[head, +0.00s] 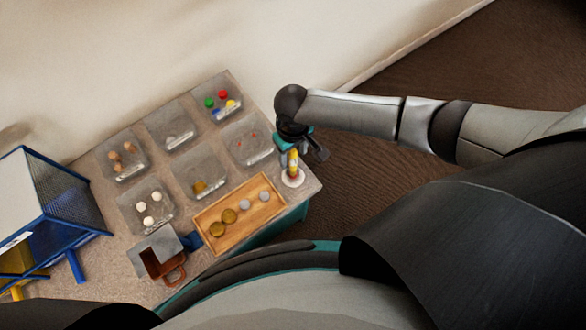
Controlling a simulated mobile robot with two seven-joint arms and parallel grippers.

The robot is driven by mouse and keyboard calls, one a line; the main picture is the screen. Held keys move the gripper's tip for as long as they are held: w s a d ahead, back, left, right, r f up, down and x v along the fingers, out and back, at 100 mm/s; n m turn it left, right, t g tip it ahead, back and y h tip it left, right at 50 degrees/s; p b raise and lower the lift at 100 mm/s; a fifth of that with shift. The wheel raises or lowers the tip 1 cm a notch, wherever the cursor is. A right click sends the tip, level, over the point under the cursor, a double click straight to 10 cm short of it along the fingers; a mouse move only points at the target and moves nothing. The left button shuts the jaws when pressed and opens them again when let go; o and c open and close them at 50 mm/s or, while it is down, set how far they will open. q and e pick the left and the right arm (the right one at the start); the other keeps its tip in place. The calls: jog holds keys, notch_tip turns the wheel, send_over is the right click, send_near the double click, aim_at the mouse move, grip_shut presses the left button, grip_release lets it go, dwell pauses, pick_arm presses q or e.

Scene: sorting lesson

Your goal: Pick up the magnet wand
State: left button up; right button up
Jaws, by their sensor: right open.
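The magnet wand (292,164) looks like a short yellow and red stick standing on a round white base (292,180). It is near the right corner of the table, beside the wooden tray. My right gripper (303,147) is open and comes down over the wand's upper end. Its dark fingers partly hide the top of the wand, and I cannot tell whether they touch it. My left gripper is not in view.
Several clear trays (170,143) with small items stand on the table (108,200). A wooden tray (262,218) with round discs lies close to the wand.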

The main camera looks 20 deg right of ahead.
jog(key=shift+f, duration=0.85)
grip_shut()
dwell(0.8)
